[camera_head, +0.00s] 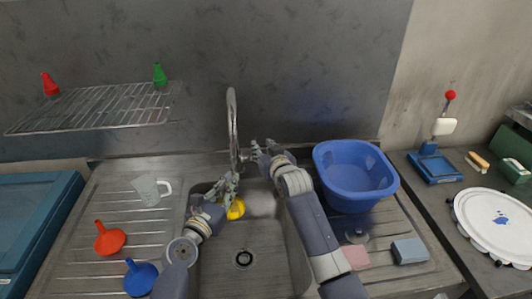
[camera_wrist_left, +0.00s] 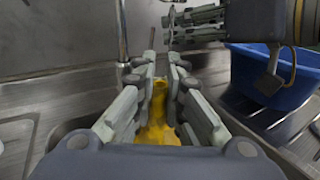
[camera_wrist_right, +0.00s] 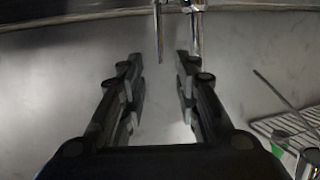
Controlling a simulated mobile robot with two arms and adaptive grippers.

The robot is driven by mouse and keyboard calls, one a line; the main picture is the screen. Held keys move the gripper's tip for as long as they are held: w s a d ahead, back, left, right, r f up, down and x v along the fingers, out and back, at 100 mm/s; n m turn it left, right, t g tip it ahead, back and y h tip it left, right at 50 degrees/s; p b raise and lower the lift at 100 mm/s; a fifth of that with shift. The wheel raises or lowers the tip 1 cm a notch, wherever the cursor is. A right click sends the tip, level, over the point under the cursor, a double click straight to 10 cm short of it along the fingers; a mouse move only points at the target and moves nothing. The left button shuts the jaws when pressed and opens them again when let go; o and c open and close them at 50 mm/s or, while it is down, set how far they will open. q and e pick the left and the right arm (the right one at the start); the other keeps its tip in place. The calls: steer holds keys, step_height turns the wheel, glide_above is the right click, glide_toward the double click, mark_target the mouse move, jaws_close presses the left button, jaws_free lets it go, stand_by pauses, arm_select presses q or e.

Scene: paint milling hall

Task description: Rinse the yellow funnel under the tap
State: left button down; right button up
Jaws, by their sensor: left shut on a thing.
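The yellow funnel (camera_head: 236,209) is held over the sink (camera_head: 262,232), below and close to the tap (camera_head: 232,118). My left gripper (camera_head: 228,186) is shut on the funnel; in the left wrist view the funnel (camera_wrist_left: 159,112) lies between its fingers. My right gripper (camera_head: 263,148) is raised beside the base of the tap at the back of the sink. In the right wrist view its fingers (camera_wrist_right: 158,62) are apart, with a thin metal rod (camera_wrist_right: 158,35) of the tap between or beyond them. No water stream can be made out.
A blue basin (camera_head: 347,196) stands right of the sink, close to my right arm. A pink sponge (camera_head: 355,257) and a grey-blue block (camera_head: 410,251) lie in front. A wire shelf (camera_head: 95,107) hangs above.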

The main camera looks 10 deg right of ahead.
steer(key=shift+v, duration=1.2)
jaws_close()
steer(key=s+d+f+m+t, duration=0.15)
steer(key=s+m, duration=0.45)
steer(key=m, duration=1.1)
steer(key=x, duration=1.4)
steer(key=shift+d+m, duration=0.4)
